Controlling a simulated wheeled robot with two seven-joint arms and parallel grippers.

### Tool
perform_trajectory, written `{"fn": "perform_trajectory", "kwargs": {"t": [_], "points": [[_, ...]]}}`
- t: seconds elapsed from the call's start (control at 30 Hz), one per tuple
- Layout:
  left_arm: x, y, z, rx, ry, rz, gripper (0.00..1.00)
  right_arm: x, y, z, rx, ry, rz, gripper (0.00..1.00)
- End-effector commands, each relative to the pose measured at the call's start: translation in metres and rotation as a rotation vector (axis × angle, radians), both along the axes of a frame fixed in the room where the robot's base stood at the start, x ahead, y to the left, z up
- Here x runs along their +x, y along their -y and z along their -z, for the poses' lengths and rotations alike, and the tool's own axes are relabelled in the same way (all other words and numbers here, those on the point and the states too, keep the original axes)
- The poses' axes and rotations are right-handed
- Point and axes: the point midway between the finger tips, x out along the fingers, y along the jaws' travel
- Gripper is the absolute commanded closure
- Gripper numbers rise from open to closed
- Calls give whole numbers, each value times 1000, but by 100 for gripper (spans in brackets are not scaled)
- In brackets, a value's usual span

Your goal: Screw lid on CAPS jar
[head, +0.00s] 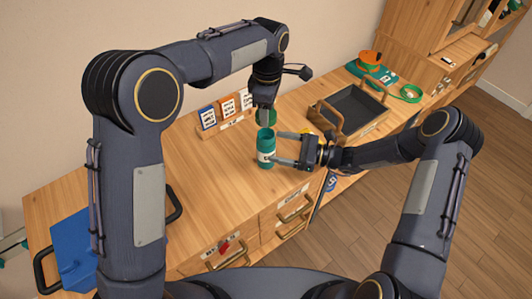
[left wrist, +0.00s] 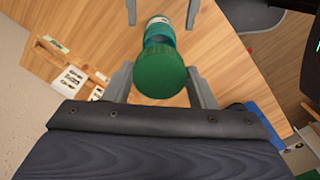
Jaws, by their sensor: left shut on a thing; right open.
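The teal jar (head: 266,148) with a white label stands upright on the wooden counter in the head view. It also shows beyond the lid in the left wrist view (left wrist: 160,30). The green lid (left wrist: 162,74) is between the fingers of my left gripper (left wrist: 160,88), which is shut on it. In the head view, my left gripper (head: 265,103) points down with the lid at the jar's top; I cannot tell whether lid and jar touch. My right gripper (head: 285,148) is open, coming from the right, with its fingers on either side of the jar.
A wooden rack with label cards (head: 226,108) stands behind the jar to the left. A dark tray with wooden handles (head: 352,110) is to the right. An orange object (head: 369,58) and green ring (head: 410,93) lie farther back. Left of the jar, the counter (head: 205,175) is clear.

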Motion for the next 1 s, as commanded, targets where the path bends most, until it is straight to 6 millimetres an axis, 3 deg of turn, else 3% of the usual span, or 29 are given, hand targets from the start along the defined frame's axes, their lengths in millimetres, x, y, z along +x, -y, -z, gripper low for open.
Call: {"fn": "perform_trajectory", "kwargs": {"t": [0.1, 0.3, 0.73, 1.0], "points": [[0, 0, 0, 0, 0, 0, 70, 5, -22, 0, 1, 1, -4, 22], [0, 0, 0, 0, 0, 0, 70, 11, -45, 0, 0, 1, -1, 22], [0, 0, 0, 0, 0, 0, 70, 13, -53, 0, -1, 0, 1, 22], [0, 0, 0, 0, 0, 0, 70, 13, -52, 0, 0, 0, 1, 56]]}}
